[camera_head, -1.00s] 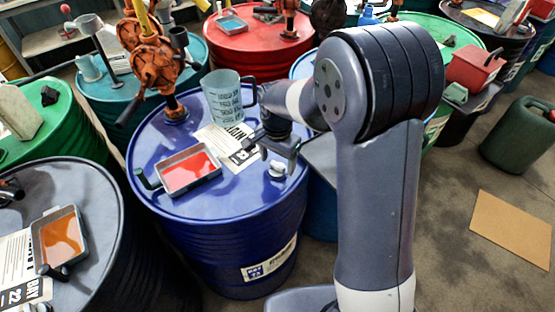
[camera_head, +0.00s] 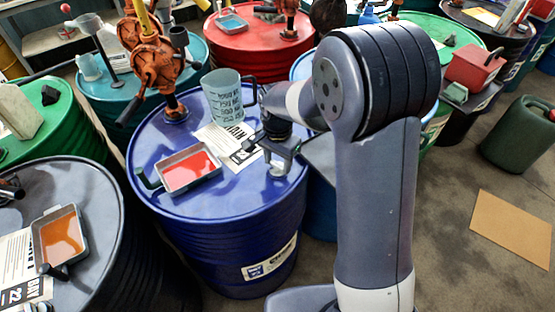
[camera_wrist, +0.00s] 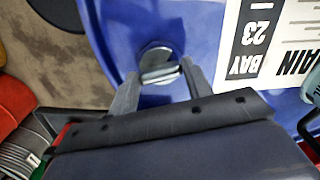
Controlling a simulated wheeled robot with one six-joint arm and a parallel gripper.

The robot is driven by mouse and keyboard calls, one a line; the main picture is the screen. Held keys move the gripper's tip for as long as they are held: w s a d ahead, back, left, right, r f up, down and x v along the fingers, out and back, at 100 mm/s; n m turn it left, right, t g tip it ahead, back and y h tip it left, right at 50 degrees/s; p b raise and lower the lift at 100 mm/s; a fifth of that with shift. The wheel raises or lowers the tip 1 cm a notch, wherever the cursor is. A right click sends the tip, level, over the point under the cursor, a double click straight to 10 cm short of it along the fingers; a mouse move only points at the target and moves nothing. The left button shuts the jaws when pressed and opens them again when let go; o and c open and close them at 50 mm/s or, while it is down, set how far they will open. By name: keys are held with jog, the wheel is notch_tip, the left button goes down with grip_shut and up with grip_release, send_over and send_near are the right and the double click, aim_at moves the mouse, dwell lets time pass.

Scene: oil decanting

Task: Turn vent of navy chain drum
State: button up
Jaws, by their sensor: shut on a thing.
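The navy chain drum (camera_head: 235,225) stands upright in the middle of the head view. Its vent (camera_wrist: 156,58) is a small round silver cap with a raised bar, near the drum's rim in the wrist view. My gripper (camera_wrist: 160,71) is over the drum top, with one finger on each side of the vent's bar, shut on it. In the head view my gripper (camera_head: 279,166) reaches down to the lid's right side and partly hides the vent.
On the drum lid stand a tray of red liquid (camera_head: 188,170), a clear measuring jug (camera_head: 222,97), a paper label (camera_head: 222,138) and an orange pump (camera_head: 150,60). A dark drum (camera_head: 95,210) is close at left; a red drum (camera_head: 262,45) is behind.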

jog(key=shift+n, duration=0.3)
jog(key=n, duration=0.3)
jog(key=shift+n+b, duration=0.3)
jog(key=n, duration=0.4)
jog(key=shift+n, duration=0.3)
jog(key=n, duration=0.4)
jog(key=shift+n+b, duration=0.3)
jog(key=shift+b, duration=0.05)
jog(key=shift+n, duration=2.2)
jog(key=shift+r, duration=0.1)
jog(key=o, duration=1)
